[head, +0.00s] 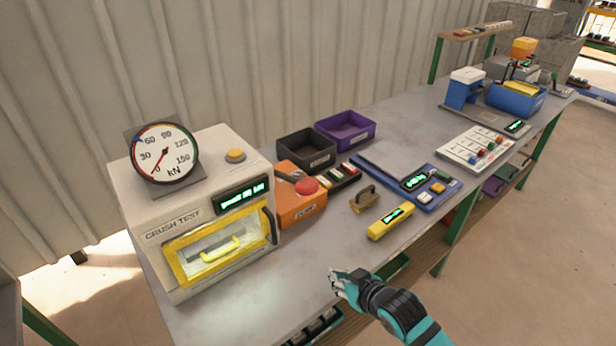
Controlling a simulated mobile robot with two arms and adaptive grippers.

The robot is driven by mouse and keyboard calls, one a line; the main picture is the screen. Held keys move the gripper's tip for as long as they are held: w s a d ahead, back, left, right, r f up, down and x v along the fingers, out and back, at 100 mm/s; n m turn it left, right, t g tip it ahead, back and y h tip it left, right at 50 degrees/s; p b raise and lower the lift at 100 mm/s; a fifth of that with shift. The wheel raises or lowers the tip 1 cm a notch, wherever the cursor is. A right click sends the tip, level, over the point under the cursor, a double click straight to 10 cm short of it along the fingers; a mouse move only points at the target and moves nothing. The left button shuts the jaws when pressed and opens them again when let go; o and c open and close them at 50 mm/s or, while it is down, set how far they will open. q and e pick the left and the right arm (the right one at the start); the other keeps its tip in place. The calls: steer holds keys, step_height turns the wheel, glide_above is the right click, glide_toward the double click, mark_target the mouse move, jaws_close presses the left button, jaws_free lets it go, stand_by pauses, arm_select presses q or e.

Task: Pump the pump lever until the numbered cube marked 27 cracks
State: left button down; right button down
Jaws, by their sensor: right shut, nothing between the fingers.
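The crush test press (165,215) stands at the left end of the bench, with a round kN gauge (163,155) on top. Its yellow-framed window (220,245) appears closed, and the chamber behind it is lit. I cannot make out a cube marked 27. An orange pump box (300,212) with a red knob (307,185) stands right of the press. A dark grey lever-like part (289,174) lies at its top. My right gripper (338,281) is shut and empty over the bench's front edge, apart from the pump box. My left gripper is out of view.
Black (305,150) and purple (345,130) bins stand behind the pump box. A brass-coloured handled block (363,199), a yellow device (391,221) and a blue tray (440,198) lie to the right. The bench front between press and yellow device is clear.

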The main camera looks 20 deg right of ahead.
mark_target(310, 183)
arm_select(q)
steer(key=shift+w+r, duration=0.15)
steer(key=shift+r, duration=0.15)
arm_select(e)
steer(key=w+d+r+t+y, duration=0.1)
steer(key=w+r, duration=0.4)
steer(key=r, duration=0.5)
steer(key=w+r+n+t+y, duration=0.1)
steer(key=w+r+t+y, duration=0.2)
steer(key=r, duration=0.7)
steer(key=shift+w+d+r+n+t, duration=0.3)
steer(key=shift+w+d+t, duration=0.1)
steer(key=shift+w+t, duration=0.6)
steer(key=shift+s, duration=0.1)
